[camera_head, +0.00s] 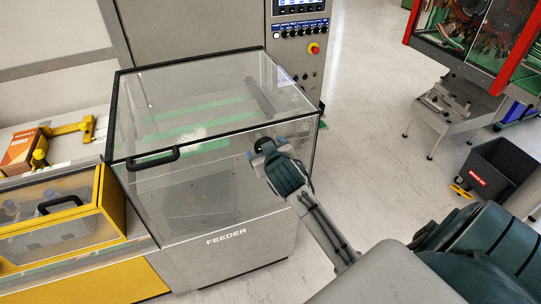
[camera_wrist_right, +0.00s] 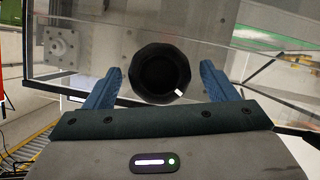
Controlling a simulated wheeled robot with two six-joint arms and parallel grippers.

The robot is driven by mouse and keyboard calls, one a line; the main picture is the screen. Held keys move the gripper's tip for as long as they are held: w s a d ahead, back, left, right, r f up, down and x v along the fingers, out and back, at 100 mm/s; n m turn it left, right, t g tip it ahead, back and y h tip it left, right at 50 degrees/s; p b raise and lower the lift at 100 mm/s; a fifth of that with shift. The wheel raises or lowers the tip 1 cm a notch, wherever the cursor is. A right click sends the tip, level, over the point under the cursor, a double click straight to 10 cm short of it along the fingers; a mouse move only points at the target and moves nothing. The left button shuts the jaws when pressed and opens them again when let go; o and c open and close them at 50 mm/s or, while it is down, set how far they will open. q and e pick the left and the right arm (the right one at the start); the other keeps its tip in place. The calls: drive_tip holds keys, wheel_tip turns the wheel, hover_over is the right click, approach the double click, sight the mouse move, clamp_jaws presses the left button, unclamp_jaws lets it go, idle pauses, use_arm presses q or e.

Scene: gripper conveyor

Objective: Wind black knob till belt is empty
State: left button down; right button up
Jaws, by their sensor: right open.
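The black knob (camera_wrist_right: 160,72) is round and faceted, with a small white mark at its lower right edge in the right wrist view. My right gripper (camera_head: 266,147) is at the front right of the clear-covered feeder (camera_head: 235,239). Its two blue fingers are open, one on each side of the knob, with a gap on both sides. In the head view the gripper largely hides the knob. Green strips (camera_head: 195,118), perhaps the belt, show through the clear cover with a pale patch on them; I cannot tell what lies there. My left gripper is not in view.
A black handle (camera_head: 153,159) is on the feeder's front. A yellow-framed box (camera_head: 50,215) adjoins it at left. A control panel with a red button (camera_head: 313,48) stands behind. A dark bin (camera_head: 496,170) is on the floor at right; the floor between is clear.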

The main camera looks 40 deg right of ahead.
drive_tip(key=b+v, duration=0.2)
drive_tip(key=v, duration=0.7)
drive_tip(key=shift+s+b, duration=0.3)
drive_tip(key=shift+s, duration=0.05)
drive_tip(key=shift+a+r, duration=0.1)
drive_tip(key=shift+a, duration=0.05)
idle(0.8)
